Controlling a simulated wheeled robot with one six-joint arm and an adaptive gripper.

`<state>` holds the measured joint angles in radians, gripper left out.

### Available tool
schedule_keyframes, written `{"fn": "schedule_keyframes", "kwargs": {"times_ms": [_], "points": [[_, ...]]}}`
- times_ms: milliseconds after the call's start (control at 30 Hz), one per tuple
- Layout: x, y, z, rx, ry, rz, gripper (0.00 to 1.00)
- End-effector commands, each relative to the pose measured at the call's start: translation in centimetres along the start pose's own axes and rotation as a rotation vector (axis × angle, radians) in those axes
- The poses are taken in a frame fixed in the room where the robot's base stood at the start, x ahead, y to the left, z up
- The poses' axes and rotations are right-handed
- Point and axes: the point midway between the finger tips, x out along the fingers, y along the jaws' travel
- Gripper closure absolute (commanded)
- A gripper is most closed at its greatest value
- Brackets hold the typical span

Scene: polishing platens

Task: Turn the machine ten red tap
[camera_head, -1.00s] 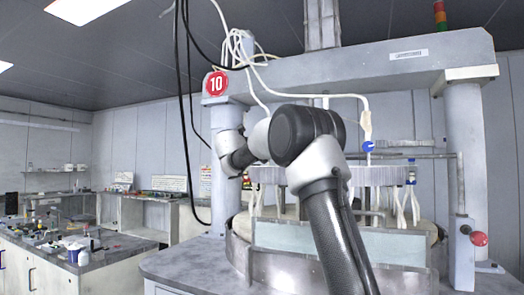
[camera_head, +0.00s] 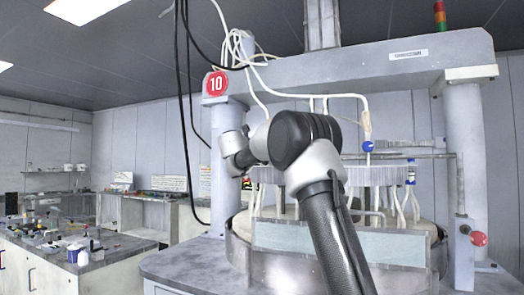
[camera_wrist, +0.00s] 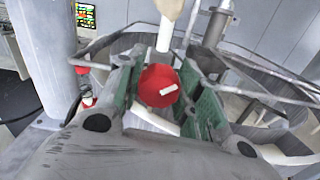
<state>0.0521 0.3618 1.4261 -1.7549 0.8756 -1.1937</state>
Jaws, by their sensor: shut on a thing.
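In the wrist view the red tap (camera_wrist: 158,86), a round red knob with a white mark, sits between the two green-padded fingers of my gripper (camera_wrist: 160,92). My gripper is shut on it. The white mark lies slightly tilted from level. A pale pipe rises behind the tap. In the head view my arm hides the gripper and the tap.
A blue tap (camera_head: 368,146) hangs on a white hose at the machine. A red button (camera_head: 479,239) is on the right post. Black cables (camera_head: 187,120) hang left of the machine. A cluttered bench (camera_head: 95,252) stands at the left.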

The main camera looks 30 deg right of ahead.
Motion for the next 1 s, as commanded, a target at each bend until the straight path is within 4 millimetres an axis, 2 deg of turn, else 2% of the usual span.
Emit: {"fn": "schedule_keyframes", "kwargs": {"times_ms": [200, 300, 633, 667, 767, 1000], "points": [[0.00, -0.13, 0.03, 0.268, -0.001, 0.000, 0.89], [0.00, -0.16, 0.02, 0.342, -0.001, 0.000, 0.89], [0.00, -0.17, 0.03, 0.370, -0.001, -0.001, 0.89], [0.00, -0.17, 0.03, 0.370, -0.001, 0.000, 0.61], [0.00, -0.17, 0.03, 0.369, -0.001, 0.000, 0.43], [0.00, -0.17, 0.01, 0.368, -0.001, 0.000, 0.42]]}}
